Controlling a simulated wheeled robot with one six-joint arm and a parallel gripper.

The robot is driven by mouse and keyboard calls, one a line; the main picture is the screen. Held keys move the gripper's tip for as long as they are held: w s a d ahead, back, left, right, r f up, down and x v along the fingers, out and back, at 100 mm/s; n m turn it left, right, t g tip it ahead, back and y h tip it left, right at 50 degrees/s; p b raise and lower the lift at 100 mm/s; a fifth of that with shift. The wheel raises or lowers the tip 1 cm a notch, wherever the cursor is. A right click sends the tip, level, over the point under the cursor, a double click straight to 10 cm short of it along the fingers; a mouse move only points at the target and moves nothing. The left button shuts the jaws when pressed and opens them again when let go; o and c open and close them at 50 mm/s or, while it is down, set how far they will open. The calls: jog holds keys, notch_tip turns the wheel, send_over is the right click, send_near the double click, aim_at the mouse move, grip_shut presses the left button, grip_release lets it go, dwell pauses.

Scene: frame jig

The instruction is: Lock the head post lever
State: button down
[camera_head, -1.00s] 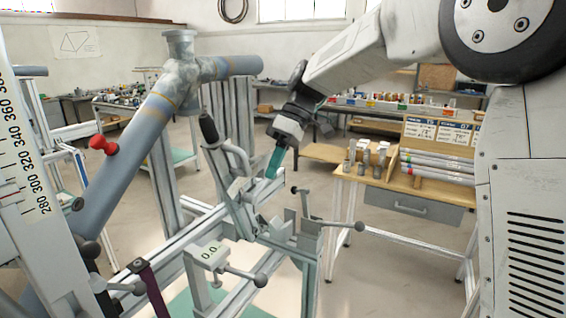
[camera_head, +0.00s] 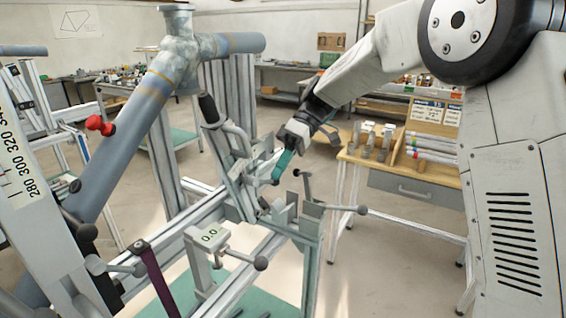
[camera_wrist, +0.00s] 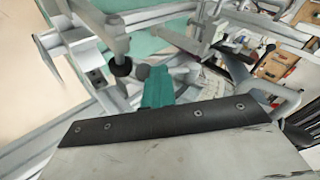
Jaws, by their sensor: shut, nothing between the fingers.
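The frame jig (camera_head: 205,205) stands in front of me with several ball-ended levers. A black-gripped lever (camera_head: 208,109) slants along its upright, left of my gripper (camera_head: 280,172). A small dark-knobbed lever (camera_head: 297,173) stands just right of my fingertips. I cannot tell for sure which lever is the head post lever. My gripper has teal fingers, shut and empty, pointing down over the jig's clamp area. In the wrist view, the teal fingers (camera_wrist: 157,88) are close to a dark ball knob (camera_wrist: 122,67); contact cannot be made out.
A blue-grey tube frame (camera_head: 135,130) rises at the left, with a red knob (camera_head: 100,125). A ball-ended lever (camera_head: 361,210) sticks out right of the jig, another (camera_head: 260,263) at the front. A wooden bench (camera_head: 405,177) stands behind right. Open floor lies between.

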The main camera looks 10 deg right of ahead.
jog(key=shift+w+d+f, duration=0.3)
jog(key=shift+d+f, duration=0.1)
jog(key=shift+f, duration=0.3)
jog(key=r, duration=0.1)
jog(key=d+r, duration=0.1)
jog(key=r, duration=0.1)
jog(key=d+r, duration=0.1)
jog(key=shift+s+d+r, duration=0.2)
jog(key=shift+r, duration=0.05)
jog(key=w+d+r, duration=0.1)
jog(key=w+d, duration=0.5)
jog(key=shift+w+d+r, duration=0.2)
jog(key=shift+w, duration=0.15)
